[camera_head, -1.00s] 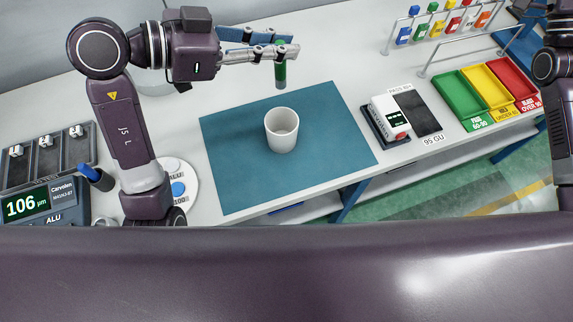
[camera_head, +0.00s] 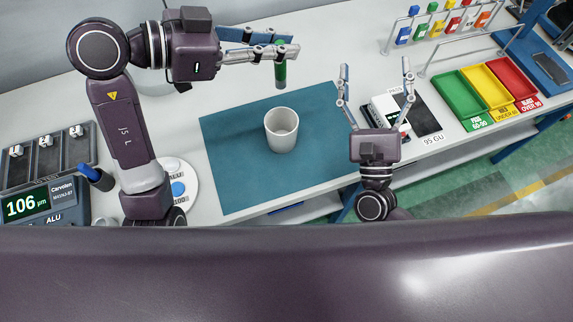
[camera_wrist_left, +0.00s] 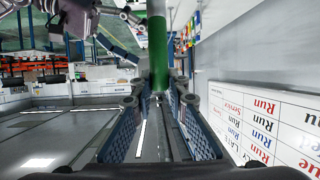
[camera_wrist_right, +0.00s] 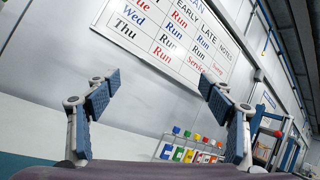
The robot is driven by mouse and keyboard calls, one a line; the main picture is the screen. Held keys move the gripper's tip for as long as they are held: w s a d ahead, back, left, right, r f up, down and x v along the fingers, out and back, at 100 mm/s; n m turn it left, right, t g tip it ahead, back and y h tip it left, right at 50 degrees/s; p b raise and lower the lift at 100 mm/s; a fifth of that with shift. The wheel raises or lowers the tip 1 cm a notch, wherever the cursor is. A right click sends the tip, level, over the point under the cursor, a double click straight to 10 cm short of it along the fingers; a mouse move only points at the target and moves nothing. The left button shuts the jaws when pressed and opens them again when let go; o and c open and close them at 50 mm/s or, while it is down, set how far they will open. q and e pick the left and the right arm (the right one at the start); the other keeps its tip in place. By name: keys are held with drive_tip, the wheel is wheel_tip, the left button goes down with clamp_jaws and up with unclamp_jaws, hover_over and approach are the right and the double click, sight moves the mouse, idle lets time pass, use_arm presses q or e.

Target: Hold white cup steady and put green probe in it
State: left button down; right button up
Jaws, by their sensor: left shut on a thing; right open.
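The white cup (camera_head: 282,131) stands upright on the blue-green mat (camera_head: 235,178) in the head view. My left gripper (camera_head: 284,54) is shut on the green probe (camera_head: 280,72) and holds it roughly upright above and behind the cup. The probe's green body also shows between the fingers in the left wrist view (camera_wrist_left: 157,50). My right gripper (camera_head: 375,75) is open and empty, to the right of the cup and apart from it. Its spread fingers also show in the right wrist view (camera_wrist_right: 160,92), with nothing between them.
A white device (camera_head: 386,112) and a dark panel lie right of the mat, partly behind my right gripper. Green (camera_head: 458,98), yellow and red trays stand farther right. A gauge (camera_head: 38,203) stands at left.

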drive_tip(key=s+a+f+m+g, duration=0.35)
drive_tip(key=s+a+f, duration=0.35)
drive_tip(key=a+f, duration=0.3)
drive_tip(key=g+y, duration=0.1)
drive_tip(key=g, duration=0.2)
approach(280, 110)
drive_tip(key=shift+m+t, duration=0.25)
drive_tip(key=w, duration=0.6)
drive_tip(key=shift+w+a+f, duration=0.15)
drive_tip(key=shift+w, duration=0.2)
drive_tip(key=shift+c, duration=0.3)
drive_tip(key=c, duration=1.2)
use_arm(q)
wheel_tip(280, 110, down, 13)
drive_tip(key=shift+r, duration=0.1)
drive_tip(key=c, duration=1.8)
unclamp_jaws()
